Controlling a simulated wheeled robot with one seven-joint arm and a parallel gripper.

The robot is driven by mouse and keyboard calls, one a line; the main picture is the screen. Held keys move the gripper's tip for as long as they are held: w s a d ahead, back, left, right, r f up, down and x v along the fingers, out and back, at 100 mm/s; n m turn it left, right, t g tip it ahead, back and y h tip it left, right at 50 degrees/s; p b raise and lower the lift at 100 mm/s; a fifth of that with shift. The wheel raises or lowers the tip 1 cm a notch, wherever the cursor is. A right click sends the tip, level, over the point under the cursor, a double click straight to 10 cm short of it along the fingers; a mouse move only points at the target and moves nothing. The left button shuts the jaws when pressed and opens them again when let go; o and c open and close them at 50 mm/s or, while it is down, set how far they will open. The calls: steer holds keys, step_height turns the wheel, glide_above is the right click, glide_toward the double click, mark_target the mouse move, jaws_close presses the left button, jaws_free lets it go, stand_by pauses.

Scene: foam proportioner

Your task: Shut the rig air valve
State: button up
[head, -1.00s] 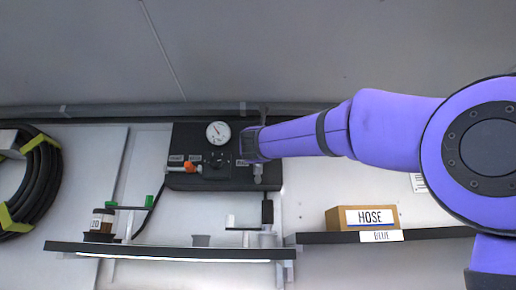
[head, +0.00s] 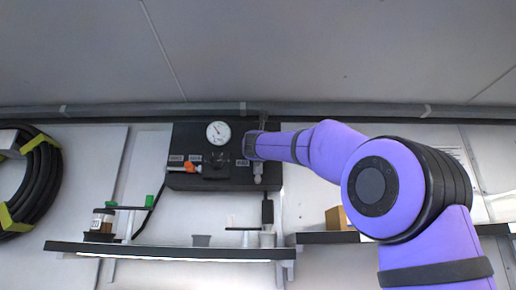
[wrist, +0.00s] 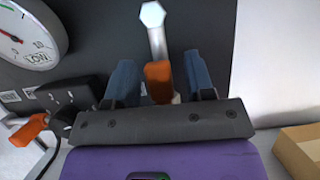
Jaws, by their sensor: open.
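The black valve panel (head: 218,183) is on the wall in the head view. My gripper (head: 249,146) is at its right part, and my wrist hides some of it. In the wrist view my gripper (wrist: 160,78) is open, with one blue finger on each side of an orange-ended silver valve lever (wrist: 158,43). The lever points up the picture to a hexagonal end. I cannot tell whether either finger touches it. A pale fitting (head: 258,172) hangs below my gripper at the panel's lower right. Which label belongs to this valve is unreadable.
A second orange-handled valve (head: 187,167) is at the panel's left, below a round gauge (head: 218,133). A cardboard box (head: 336,218) is right, partly behind my arm. A black hose coil (head: 40,185) hangs left.

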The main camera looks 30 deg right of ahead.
jaws_close()
steer(key=shift+d+m, duration=0.1)
steer(key=shift+m, duration=0.2)
steer(key=s+d+f+m+g+h, duration=0.1)
steer(key=d+f+m+g, duration=0.1)
steer(key=m, duration=0.9)
steer(key=s+d+f+m+g+h, duration=0.1)
steer(key=s+d+f+m+g, duration=0.1)
steer(key=m+g, duration=0.5)
steer(key=shift+s+d+f+m, duration=0.15)
steer(key=shift+d+f+m, duration=0.3)
steer(key=shift+f+m, duration=1.15)
steer(key=shift+r+m, duration=0.35)
steer(key=shift+m, duration=0.05)
